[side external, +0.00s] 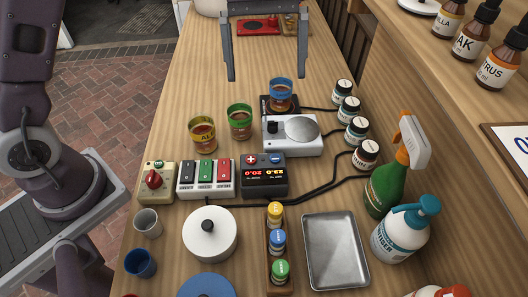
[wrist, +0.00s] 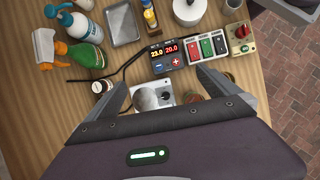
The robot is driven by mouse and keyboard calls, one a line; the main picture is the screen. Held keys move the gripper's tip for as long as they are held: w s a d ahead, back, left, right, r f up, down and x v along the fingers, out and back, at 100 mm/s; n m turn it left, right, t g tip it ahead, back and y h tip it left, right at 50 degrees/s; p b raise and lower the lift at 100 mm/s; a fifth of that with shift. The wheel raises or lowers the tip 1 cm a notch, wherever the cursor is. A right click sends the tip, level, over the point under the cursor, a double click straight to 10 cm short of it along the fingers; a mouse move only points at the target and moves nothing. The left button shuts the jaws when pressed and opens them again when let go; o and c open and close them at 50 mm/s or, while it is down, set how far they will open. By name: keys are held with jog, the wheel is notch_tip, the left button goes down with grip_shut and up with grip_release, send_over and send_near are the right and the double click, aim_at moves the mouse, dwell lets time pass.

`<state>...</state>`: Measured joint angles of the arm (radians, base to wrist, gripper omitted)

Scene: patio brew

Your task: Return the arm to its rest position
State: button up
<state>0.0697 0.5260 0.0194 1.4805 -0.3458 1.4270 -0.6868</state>
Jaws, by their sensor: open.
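My gripper (side external: 270,75) is open and empty, raised above the wooden table. In the side view its two grey fingers hang at the top centre, over the far part of the table. In the wrist view my gripper (wrist: 165,85) has its fingers spread over the scale with the round plate (wrist: 152,98). The scale (side external: 293,134) stands on the table in front of the fingers. A blue-rimmed cup (side external: 281,97) stands on a dark pad behind the scale. A green cup (side external: 240,122) and a yellow cup (side external: 202,135) stand to its left.
A controller with red digits (side external: 264,176), a switch box (side external: 206,178) and a white lidded pot (side external: 210,234) fill the middle. A metal tray (side external: 335,250), spray bottle (side external: 392,170) and small dark jars (side external: 349,109) stand right. Cables cross the table. A raised shelf (side external: 450,80) borders the right side.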

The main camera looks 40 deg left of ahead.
jog(key=s+a+r+m+t+y, duration=0.1)
jog(key=s+a+r+m+t, duration=0.1)
jog(key=s+a+r+t, duration=0.3)
jog(key=s+a+r+m+y, duration=0.1)
jog(key=s+r+m, duration=0.1)
jog(key=s, duration=0.5)
jog(key=s+a+f+m+t+y, duration=0.1)
jog(key=s+a+f+m+t, duration=0.2)
jog(key=s, duration=0.6)
jog(key=shift+s+a+m+t+y, duration=0.3)
jog(key=shift+m+t+y, duration=0.15)
jog(key=shift+m, duration=0.25)
jog(key=shift+r, duration=0.1)
grip_shut()
jog(key=shift+w, duration=0.1)
